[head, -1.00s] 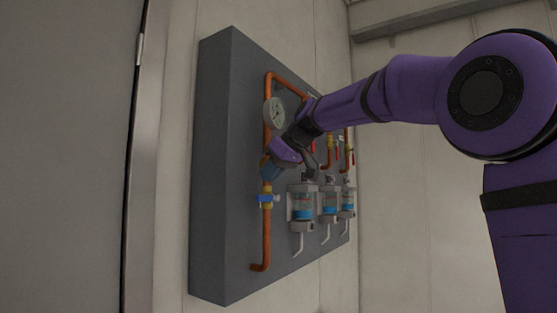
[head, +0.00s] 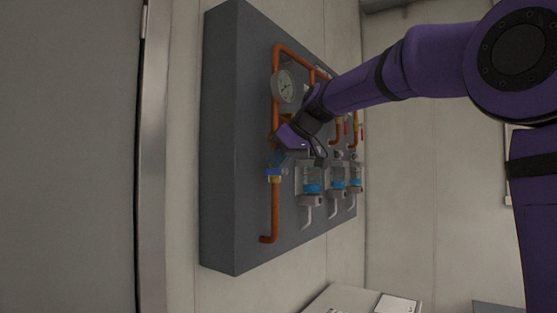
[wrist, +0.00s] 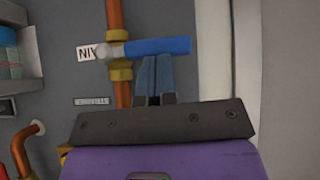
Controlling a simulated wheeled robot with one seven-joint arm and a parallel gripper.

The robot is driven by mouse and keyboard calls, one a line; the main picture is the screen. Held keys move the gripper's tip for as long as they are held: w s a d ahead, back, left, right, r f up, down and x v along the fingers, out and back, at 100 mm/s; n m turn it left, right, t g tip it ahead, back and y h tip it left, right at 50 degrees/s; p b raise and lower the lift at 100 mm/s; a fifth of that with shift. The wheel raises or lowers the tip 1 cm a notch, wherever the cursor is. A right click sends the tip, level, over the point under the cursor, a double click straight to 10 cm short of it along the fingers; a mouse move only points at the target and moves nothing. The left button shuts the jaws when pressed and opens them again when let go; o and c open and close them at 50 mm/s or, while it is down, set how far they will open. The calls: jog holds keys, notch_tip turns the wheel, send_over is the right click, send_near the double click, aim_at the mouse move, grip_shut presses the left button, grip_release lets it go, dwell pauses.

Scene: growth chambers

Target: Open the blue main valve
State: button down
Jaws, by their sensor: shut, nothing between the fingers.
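The blue main valve handle (wrist: 160,46) lies crosswise to the copper pipe in the wrist view, its free end pointing right from a brass-coloured valve body (wrist: 119,69). In the head view the blue valve (head: 273,173) is low on the left pipe, partly covered by my gripper. My gripper (wrist: 154,62) is shut with nothing between the fingers. Its fingertips are right beside the long edge of the handle; I cannot tell whether they touch. In the head view my gripper (head: 277,160) is just above the valve.
A grey panel (head: 221,140) carries copper pipes (head: 275,217), a round gauge (head: 286,87) and several clear canisters with blue contents (head: 312,182) to the right of the valve. A printed label (wrist: 88,53) sits beside the valve. A white surface (head: 345,300) is at the bottom.

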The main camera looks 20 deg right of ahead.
aim_at(277, 180)
jog(key=shift+s+a+f+h, duration=0.1)
jog(key=shift+a+f+h, duration=0.05)
jog(key=shift+f+h, duration=0.15)
jog(key=shift+s+a+f+n+t+h, duration=0.1)
jog(key=shift+f+n+t+h, duration=0.3)
jog(key=shift+t, duration=0.05)
jog(key=shift+s+a+f+n+t+h, duration=0.1)
jog(key=shift+f+n+t+h, duration=0.3)
jog(key=shift+t, duration=0.05)
jog(key=shift+w+d+f+n+t+h, duration=0.35)
jog(key=shift+d+f+t+h, duration=0.1)
jog(key=shift+f, duration=0.7)
jog(key=shift+w+d+f+n+t+h, duration=0.4)
jog(key=shift+d+f+t+h, duration=0.1)
jog(key=shift+f, duration=0.65)
jog(key=shift+w+d+f+n+t+h, duration=0.35)
jog(key=shift+d+f+t+h, duration=0.1)
jog(key=shift+f, duration=0.7)
